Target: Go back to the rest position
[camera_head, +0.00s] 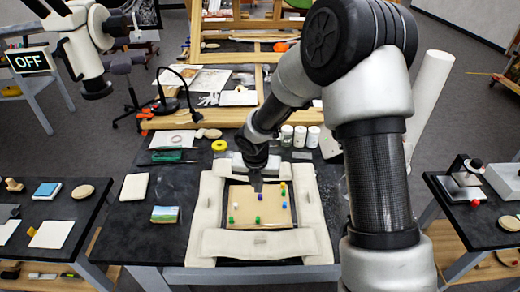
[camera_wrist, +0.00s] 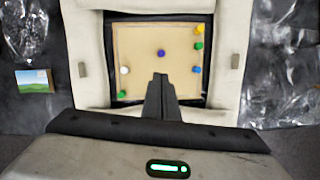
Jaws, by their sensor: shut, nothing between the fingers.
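My gripper (camera_head: 256,186) is shut with nothing between its fingers. In the head view it hangs over a tan board (camera_head: 240,218) with a pale padded frame (camera_head: 208,200) around it. The wrist view shows my shut gripper (camera_wrist: 160,84) pointing at the lower middle of the board (camera_wrist: 140,80). Small coloured pegs stand on the board: a purple one (camera_wrist: 161,53) near the middle, a white one (camera_wrist: 124,70) at the left, and yellow, blue and green ones along the edges. The gripper tips appear above the board; contact cannot be told.
A small landscape painting (camera_head: 164,214) and a white block (camera_head: 134,187) lie left of the frame on the dark table. White jars (camera_head: 300,136) and a yellow tape ring (camera_head: 219,145) stand behind it. Side tables (camera_head: 57,215) flank the table. Crumpled clear plastic (camera_wrist: 280,60) lies beside the frame.

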